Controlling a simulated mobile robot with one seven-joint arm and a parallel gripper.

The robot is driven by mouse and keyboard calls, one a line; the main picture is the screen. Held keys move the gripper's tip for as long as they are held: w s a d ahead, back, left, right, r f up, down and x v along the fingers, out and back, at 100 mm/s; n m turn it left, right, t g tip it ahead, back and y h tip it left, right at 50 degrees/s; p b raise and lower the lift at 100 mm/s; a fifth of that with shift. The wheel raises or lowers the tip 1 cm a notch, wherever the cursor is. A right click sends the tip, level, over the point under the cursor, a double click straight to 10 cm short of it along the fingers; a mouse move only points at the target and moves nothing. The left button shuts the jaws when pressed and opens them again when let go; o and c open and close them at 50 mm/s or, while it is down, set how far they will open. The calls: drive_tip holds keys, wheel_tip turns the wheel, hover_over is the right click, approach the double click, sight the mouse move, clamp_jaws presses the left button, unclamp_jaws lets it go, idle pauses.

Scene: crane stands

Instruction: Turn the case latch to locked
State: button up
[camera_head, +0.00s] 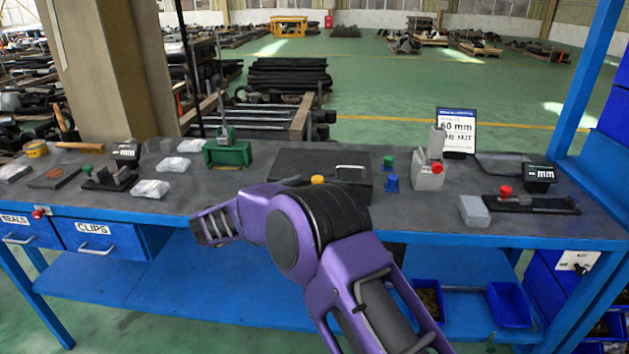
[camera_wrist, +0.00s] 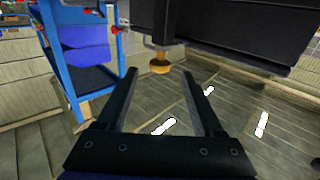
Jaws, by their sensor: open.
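The dark case (camera_head: 292,165) lies on the bench top in the head view, with a light handle on its right part. A yellow knob (camera_head: 317,180), apparently the latch, shows at its front edge, just above my purple arm. In the wrist view the gold knob (camera_wrist: 160,65) projects on a short stem from the dark case body (camera_wrist: 225,28). My gripper (camera_wrist: 156,76) is open and empty. The knob appears in the gap near the fingertips, but I cannot tell its depth or any contact. My arm hides the case's lower front, and the latch's lock marking is not readable.
A green block (camera_head: 228,154) stands left of the case. Blue and green pegs (camera_head: 391,183) and a grey block with a red button (camera_head: 429,172) stand to its right. The bench's blue front edge (camera_head: 480,241) runs below; drawers (camera_head: 105,242) hang at left.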

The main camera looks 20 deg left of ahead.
drive_tip(key=v, duration=1.2)
drive_tip(key=shift+w, duration=0.1)
